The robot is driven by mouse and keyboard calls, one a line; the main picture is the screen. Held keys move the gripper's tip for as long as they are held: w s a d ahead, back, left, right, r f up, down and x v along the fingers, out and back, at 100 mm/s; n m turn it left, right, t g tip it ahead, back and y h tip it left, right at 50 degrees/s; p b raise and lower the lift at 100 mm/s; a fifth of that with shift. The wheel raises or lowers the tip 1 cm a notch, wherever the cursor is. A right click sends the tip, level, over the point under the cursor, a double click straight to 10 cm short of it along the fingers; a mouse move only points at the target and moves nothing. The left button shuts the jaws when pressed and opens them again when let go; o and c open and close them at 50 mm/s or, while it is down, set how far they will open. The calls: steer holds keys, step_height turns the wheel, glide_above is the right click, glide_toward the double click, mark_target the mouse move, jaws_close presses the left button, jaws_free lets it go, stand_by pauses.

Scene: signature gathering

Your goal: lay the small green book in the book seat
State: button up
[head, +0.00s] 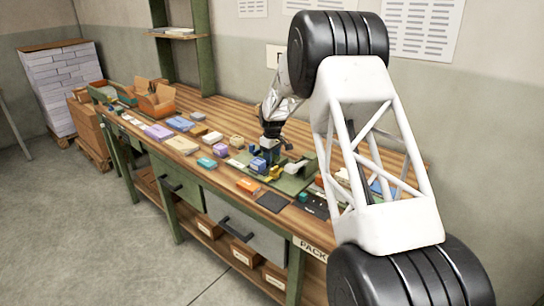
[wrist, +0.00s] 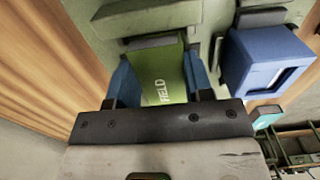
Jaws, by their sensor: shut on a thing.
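The small green book (wrist: 162,85), with the word FIELD on it in pale letters, is between the two blue fingers of my gripper (wrist: 160,72) in the wrist view. The fingers are shut on its two sides. A grey ledge (wrist: 152,42) lies at the book's far end, on a pale green board (wrist: 110,14). It may be part of the book seat; I cannot tell whether the book touches it. In the head view my gripper (head: 269,150) is low over the green board (head: 291,184), and the book cannot be made out there.
A blue box-like block (wrist: 262,62) stands close right of my gripper in the wrist view. Several books and boxes (head: 183,145) line the bench to the left.

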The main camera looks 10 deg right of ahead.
steer(key=shift+f, duration=0.1)
steer(key=o, duration=0.9)
step_height(320, 180, up, 12)
stand_by(0.6)
steer(key=shift+s+r, duration=0.1)
steer(key=shift+r, duration=0.1)
stand_by(0.4)
